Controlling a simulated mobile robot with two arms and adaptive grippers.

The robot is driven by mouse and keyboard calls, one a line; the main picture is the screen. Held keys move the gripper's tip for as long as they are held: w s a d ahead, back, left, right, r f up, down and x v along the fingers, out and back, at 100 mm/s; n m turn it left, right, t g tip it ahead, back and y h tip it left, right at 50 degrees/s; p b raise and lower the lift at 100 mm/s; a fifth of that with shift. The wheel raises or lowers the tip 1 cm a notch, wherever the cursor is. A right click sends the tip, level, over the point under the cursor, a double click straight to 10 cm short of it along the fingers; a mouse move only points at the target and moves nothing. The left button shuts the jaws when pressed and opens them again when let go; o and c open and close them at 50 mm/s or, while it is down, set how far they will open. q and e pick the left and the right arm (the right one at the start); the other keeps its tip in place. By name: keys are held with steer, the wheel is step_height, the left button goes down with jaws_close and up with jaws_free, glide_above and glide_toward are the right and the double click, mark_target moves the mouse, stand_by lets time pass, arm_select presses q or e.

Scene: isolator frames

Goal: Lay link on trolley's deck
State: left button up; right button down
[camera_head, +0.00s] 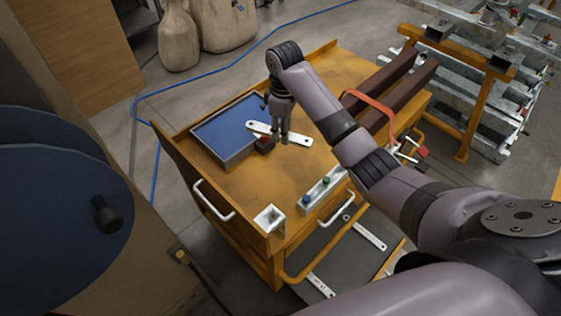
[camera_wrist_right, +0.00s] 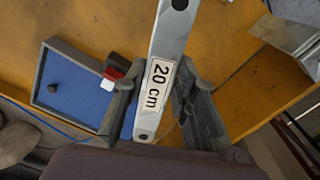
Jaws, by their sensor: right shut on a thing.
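The link is a flat pale metal bar with a hole near its end and a "20 cm" label. It shows in the head view (camera_head: 297,138) and in the right wrist view (camera_wrist_right: 172,38). My right gripper (camera_head: 281,140) is shut on the link near its middle, with a finger on each side of it in the right wrist view (camera_wrist_right: 160,105). The trolley's deck (camera_head: 240,190) is a worn yellow-orange surface under the link. I cannot tell whether the link touches the deck. My left gripper is not in view.
A blue-lined tray (camera_head: 222,160) lies on the deck beside the link, with a small dark and red item (camera_head: 264,146) near it. Dark brown beams (camera_head: 405,90) with a red strap lie at the right. A white block with coloured knobs (camera_head: 323,191) stands at the near edge.

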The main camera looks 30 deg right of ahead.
glide_above(283, 174)
step_height(283, 174, down, 13)
steer(key=shift+b, duration=0.4)
steer(key=shift+f+b, duration=0.4)
steer(key=shift+f, duration=2.05)
steer(key=c, duration=1.8)
jaws_free()
steer(key=shift+s+f, duration=0.1)
steer(key=shift+f, duration=0.15)
steer(key=o, duration=0.5)
steer(key=shift+r, duration=0.1)
